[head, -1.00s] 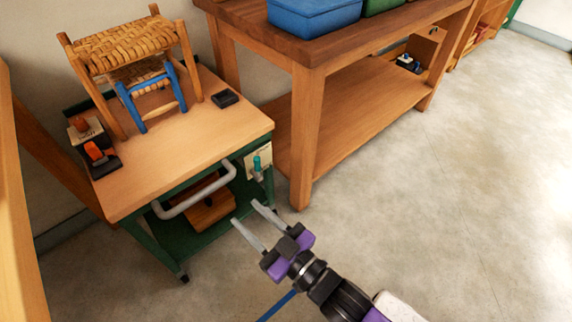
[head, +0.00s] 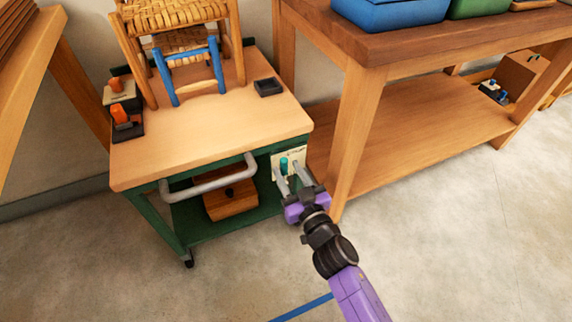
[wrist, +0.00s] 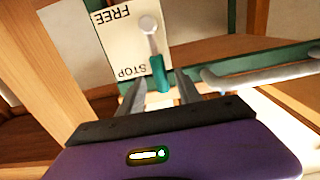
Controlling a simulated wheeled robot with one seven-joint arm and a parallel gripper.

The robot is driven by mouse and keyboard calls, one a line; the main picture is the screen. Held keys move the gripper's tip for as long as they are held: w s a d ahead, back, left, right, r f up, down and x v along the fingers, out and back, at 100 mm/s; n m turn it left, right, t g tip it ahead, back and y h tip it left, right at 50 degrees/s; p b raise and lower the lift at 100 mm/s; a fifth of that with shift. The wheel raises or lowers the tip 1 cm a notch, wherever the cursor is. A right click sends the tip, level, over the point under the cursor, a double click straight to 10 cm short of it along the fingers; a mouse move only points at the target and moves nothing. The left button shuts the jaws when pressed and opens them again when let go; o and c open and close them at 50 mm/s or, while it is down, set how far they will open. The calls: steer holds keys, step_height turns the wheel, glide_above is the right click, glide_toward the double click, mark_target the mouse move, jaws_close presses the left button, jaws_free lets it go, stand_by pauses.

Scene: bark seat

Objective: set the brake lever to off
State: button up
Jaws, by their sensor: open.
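The brake lever has a teal grip (head: 284,165) and sits on a pale plate (head: 277,155) at the right end of the green cart's near side. In the wrist view the plate (wrist: 115,40) reads FREE and STOP upside down. The teal grip (wrist: 159,80) lies by the STOP end, with the lever's round grey end (wrist: 148,25) farther off. My gripper (head: 287,170) is open at the lever. In the wrist view its fingers (wrist: 160,86) stand on either side of the grip. I cannot tell whether they touch it.
The cart's grey handle bar (head: 210,180) sticks out left of the lever. A woven stool (head: 180,40) stands on the cart top (head: 210,125). A wooden bench leg (head: 353,140) is close on the right. The floor in front is clear.

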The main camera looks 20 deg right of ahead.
steer(key=shift+w, duration=1.45)
steer(key=shift+c, duration=0.4)
jaws_close()
